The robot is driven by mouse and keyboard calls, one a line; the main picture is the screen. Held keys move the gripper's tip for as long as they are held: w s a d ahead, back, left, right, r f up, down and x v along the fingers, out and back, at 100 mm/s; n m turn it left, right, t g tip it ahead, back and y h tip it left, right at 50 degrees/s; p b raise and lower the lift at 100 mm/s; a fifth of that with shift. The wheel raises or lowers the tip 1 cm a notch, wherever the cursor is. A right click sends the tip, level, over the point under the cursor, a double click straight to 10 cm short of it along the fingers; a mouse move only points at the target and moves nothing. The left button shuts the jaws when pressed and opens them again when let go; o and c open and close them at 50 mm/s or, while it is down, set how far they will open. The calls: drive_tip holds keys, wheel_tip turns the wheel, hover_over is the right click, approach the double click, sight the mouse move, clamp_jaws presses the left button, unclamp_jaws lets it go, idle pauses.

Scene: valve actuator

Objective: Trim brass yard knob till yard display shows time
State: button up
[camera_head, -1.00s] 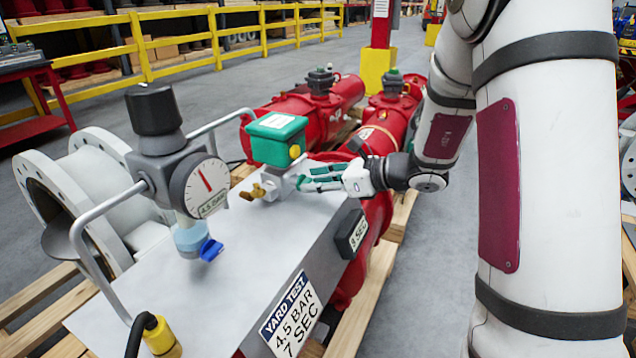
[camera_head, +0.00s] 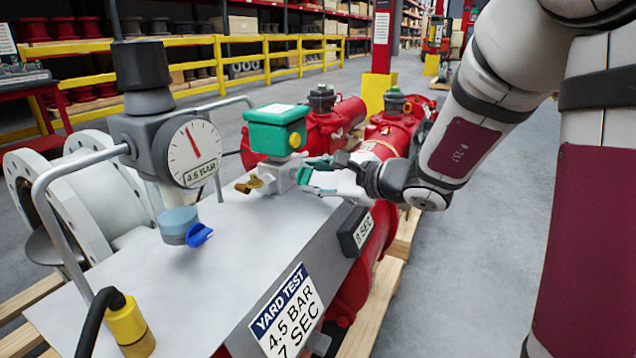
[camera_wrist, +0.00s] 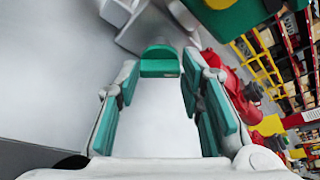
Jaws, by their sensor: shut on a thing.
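A grey valve block (camera_head: 281,175) stands under a green box (camera_head: 274,130) on the metal plate. Brass fittings (camera_head: 250,185) stick out on its left. The yard display (camera_head: 356,230) on the plate's right edge appears to read 8 SEC, in small text. A sign (camera_head: 287,318) reads YARD TEST, 4.5 BAR, 7 SEC.
A round gauge (camera_head: 193,152) marked 4.5 BAR, with a blue tap (camera_head: 199,235) below, stands left of the valve. A grey handle rail (camera_head: 48,215) frames the plate's left. Red pipework (camera_head: 385,222) lies behind. Clear floor (camera_head: 480,240) is at the right.

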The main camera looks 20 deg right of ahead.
drive_tip(key=shift+f+n+t, duration=0.15)
drive_tip(key=shift+n+t, duration=0.15)
drive_tip(key=shift+n, duration=0.3)
drive_tip(key=shift+s+a, duration=0.1)
drive_tip(key=o, duration=1.2)
drive_tip(key=shift+c, duration=0.2)
